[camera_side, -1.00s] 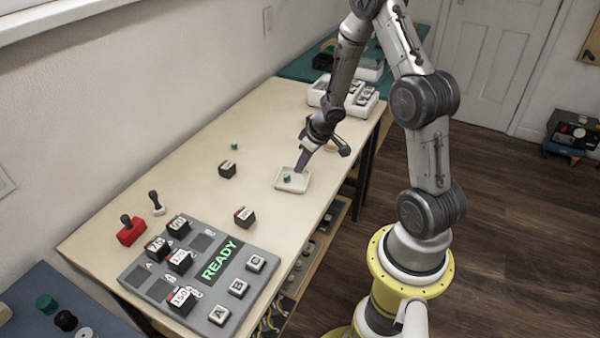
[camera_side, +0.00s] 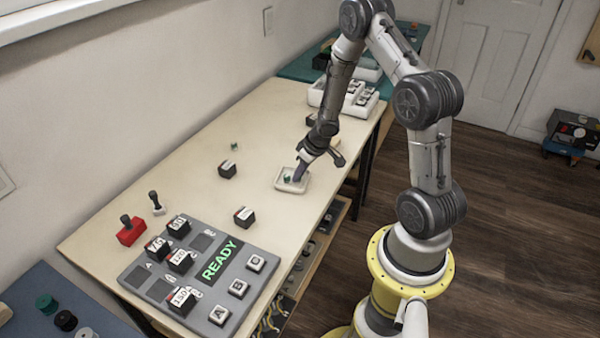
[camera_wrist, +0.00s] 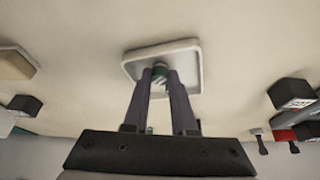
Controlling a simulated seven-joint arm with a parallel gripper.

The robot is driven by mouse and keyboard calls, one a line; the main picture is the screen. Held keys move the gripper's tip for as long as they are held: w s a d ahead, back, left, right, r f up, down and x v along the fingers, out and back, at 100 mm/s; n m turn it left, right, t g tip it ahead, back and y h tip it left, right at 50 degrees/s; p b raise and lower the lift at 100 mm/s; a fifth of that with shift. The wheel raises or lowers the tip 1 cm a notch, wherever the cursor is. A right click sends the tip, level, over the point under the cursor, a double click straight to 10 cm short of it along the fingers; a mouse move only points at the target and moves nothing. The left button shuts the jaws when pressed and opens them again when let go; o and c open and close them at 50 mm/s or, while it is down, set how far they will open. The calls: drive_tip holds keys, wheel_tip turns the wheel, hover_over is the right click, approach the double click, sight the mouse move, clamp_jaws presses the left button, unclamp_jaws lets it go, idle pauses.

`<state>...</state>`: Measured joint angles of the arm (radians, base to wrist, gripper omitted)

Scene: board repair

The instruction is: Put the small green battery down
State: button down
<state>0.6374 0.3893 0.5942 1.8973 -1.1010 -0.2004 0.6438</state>
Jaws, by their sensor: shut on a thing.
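The small green battery (camera_wrist: 160,69) is between my two fingertips in the wrist view, largely hidden by the fingers. My gripper (camera_wrist: 161,82) is shut on it, over a small white tray (camera_wrist: 192,66). In the side view my gripper (camera_side: 298,178) reaches down into the white tray (camera_side: 281,186), and a bit of green battery (camera_side: 288,177) shows beside the fingers. I cannot tell whether the battery touches the tray floor. Another small green piece (camera_side: 234,146) lies on the table further left.
Dark blocks with pale tops stand on the table, one left of the tray (camera_side: 228,170) and one in front (camera_side: 244,217). White bins (camera_side: 360,103) stand at the back.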

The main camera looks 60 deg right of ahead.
drive_tip(key=shift+f, duration=0.1)
drive_tip(key=c, duration=0.7)
unclamp_jaws()
drive_tip(key=s+a+r+t+h, duration=0.1)
drive_tip(key=s+a+r+h, duration=0.15)
drive_tip(key=r, duration=1.15)
drive_tip(key=s+a+r+t+h, duration=0.1)
drive_tip(key=s+r+h, duration=0.2)
drive_tip(key=r, duration=1.1)
drive_tip(key=s+a+y, duration=0.2)
drive_tip(key=s+a, duration=0.2)
drive_tip(key=a, duration=0.2)
drive_tip(key=s+a+r+n+y, duration=0.1)
drive_tip(key=s+a+y, duration=0.1)
drive_tip(key=s+a, duration=0.3)
drive_tip(key=s+a+r+y, duration=0.1)
drive_tip(key=s+a+y, duration=0.1)
drive_tip(key=s+a, duration=0.3)
drive_tip(key=shift+a+n+g, duration=0.4)
drive_tip(key=shift+a, duration=0.75)
